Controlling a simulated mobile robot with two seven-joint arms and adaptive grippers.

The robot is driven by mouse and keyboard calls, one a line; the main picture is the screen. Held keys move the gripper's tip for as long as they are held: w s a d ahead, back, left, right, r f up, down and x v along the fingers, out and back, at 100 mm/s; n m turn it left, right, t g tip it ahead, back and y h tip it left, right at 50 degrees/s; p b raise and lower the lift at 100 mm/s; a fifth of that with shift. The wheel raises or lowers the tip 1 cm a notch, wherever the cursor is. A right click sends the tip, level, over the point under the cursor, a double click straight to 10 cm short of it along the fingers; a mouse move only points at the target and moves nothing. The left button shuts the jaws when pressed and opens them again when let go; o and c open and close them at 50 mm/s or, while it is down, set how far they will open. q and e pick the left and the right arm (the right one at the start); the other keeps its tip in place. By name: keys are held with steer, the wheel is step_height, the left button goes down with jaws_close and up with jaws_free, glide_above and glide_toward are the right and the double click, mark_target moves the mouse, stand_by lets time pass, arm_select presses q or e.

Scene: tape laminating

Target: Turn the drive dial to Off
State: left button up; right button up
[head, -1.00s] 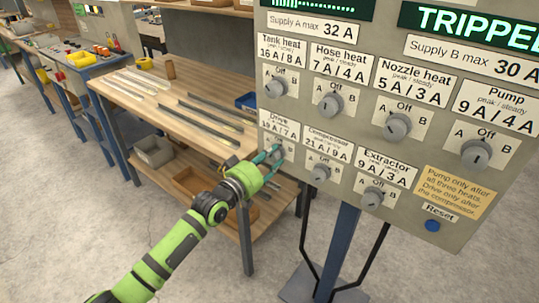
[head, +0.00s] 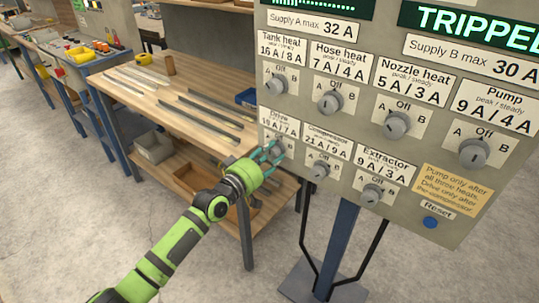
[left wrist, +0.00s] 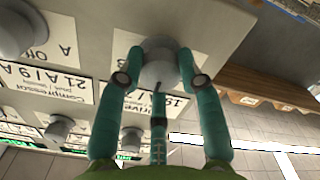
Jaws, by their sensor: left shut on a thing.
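The grey drive dial (head: 277,146) is at the lower left of the panel, under its Drive label. My left gripper (head: 271,155) is at this dial, its teal fingers reaching to the panel. In the left wrist view the round grey drive dial (left wrist: 160,66) sits between the fingertips (left wrist: 158,72), and the gripper is shut on it. The fingers partly cover the dial and its plate, so I cannot tell which way it points. My right gripper is not in view.
The compressor dial (head: 319,169) is close to the right, and the tank heat dial (head: 276,87) is above. A green display (head: 470,22) reads "TRIPPED", cut at the edge. A blue reset button (head: 430,222) is lower right. A wooden workbench (head: 160,98) stands left behind my arm.

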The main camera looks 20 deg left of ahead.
arm_select(q)
steer(key=shift+s+d+f, duration=0.1)
steer(key=shift+d+f, duration=0.05)
steer(key=shift+f, duration=0.25)
steer(key=o, duration=1.1)
steer(key=shift+o, duration=0.2)
steer(key=shift+r, duration=0.25)
steer(key=v, duration=1.2)
